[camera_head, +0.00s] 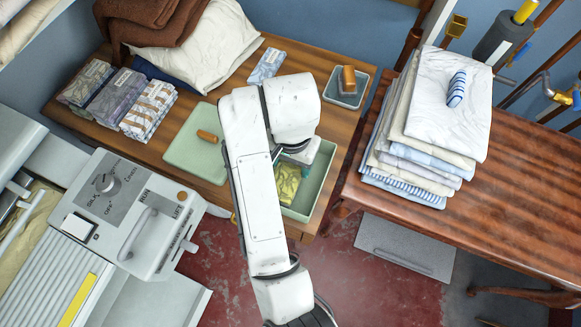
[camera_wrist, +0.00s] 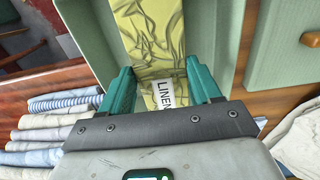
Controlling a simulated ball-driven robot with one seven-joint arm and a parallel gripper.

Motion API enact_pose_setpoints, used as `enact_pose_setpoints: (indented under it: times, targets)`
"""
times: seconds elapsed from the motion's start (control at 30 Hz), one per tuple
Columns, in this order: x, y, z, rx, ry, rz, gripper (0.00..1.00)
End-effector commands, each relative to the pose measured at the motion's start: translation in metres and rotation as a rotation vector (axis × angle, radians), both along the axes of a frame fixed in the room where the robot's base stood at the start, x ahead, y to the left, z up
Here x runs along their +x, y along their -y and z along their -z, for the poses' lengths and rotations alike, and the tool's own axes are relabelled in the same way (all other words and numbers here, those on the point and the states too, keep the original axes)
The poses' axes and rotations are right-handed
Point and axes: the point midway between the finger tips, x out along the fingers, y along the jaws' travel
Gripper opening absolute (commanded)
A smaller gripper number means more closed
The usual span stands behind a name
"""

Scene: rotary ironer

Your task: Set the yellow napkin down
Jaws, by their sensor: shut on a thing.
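The yellow napkin (camera_head: 287,184) is a folded, patterned packet with a white LINEN label. In the wrist view the napkin (camera_wrist: 150,38) lies between the teal fingers of my gripper (camera_wrist: 158,68), which is shut on it. It is within the outline of an open green tray (camera_head: 322,182) at the right end of the wooden bench; I cannot tell whether it touches the tray floor. The tray's pale green walls (camera_wrist: 222,35) show on both sides of the napkin in the wrist view. My arm hides the tray's left part and part of the napkin in the head view.
A flat green lid or board (camera_head: 192,150) with a brown handle lies left of the tray. A small grey-green bin (camera_head: 346,101) stands behind. Patterned packets (camera_head: 118,102) sit at left, beside the ironer (camera_head: 125,215). Folded linen (camera_head: 440,110) is stacked on the right table (camera_head: 500,215).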

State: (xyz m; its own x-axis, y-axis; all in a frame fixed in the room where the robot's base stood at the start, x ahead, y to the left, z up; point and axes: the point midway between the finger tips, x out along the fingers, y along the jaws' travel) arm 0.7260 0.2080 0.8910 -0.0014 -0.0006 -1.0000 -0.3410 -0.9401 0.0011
Motion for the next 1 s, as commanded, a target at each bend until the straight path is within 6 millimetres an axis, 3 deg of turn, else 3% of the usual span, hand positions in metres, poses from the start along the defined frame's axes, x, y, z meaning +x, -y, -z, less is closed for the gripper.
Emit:
enact_pose_setpoints:
  times: [0.4,0.77,0.8,1.0]
  targets:
    - [0.005,-0.002,0.035,-0.001,-0.001,0.000,0.33]
    - [0.005,-0.002,0.040,-0.001,0.001,0.001,0.33]
    - [0.005,-0.002,0.039,0.000,0.001,0.001,0.67]
    - [0.005,-0.002,0.039,0.000,0.001,0.001,0.86]
